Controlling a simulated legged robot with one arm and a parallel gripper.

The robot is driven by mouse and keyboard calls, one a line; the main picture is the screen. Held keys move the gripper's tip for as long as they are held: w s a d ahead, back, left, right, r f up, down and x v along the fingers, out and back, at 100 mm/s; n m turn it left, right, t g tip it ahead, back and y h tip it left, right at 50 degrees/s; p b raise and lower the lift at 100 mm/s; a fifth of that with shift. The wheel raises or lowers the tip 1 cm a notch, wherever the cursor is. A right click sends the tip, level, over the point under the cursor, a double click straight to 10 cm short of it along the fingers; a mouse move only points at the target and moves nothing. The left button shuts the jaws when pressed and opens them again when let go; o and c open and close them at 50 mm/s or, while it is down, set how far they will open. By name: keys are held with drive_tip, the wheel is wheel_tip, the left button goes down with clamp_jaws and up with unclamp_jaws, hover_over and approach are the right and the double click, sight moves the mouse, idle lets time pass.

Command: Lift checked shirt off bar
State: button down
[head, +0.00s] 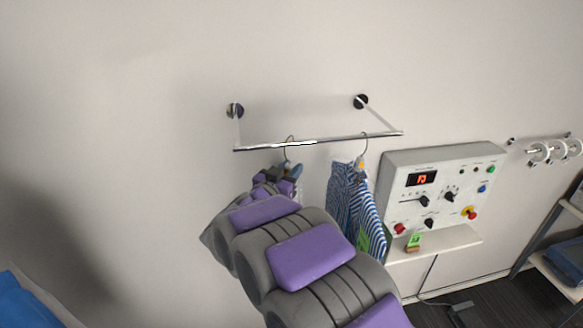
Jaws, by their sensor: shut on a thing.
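The bar (335,139) runs across the wall on two brackets. Two hangers hang from it. The left hanger's hook (289,149) is over the bar. My gripper (288,170) is just below that hook, shut on the left hanger. My arm hides most of the garment under it; only a pale edge shows, so I cannot make out a check pattern. A blue-and-white striped shirt (354,198) hangs on the right hanger (362,147), to the right of my gripper and apart from it.
A control panel (441,187) with knobs and a red display is right of the striped shirt, above a small shelf (450,241). Rings (555,151) hang on a wall rod at far right, above a rack (560,270). The wall left of the bar is clear.

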drive_tip(key=shift+s+a, duration=0.15)
drive_tip(key=shift+s, duration=0.25)
drive_tip(key=v, duration=3.5)
drive_tip(key=shift+a, duration=0.15)
idle(0.7)
drive_tip(key=shift+w+f, duration=0.1)
drive_tip(key=shift+w, duration=0.05)
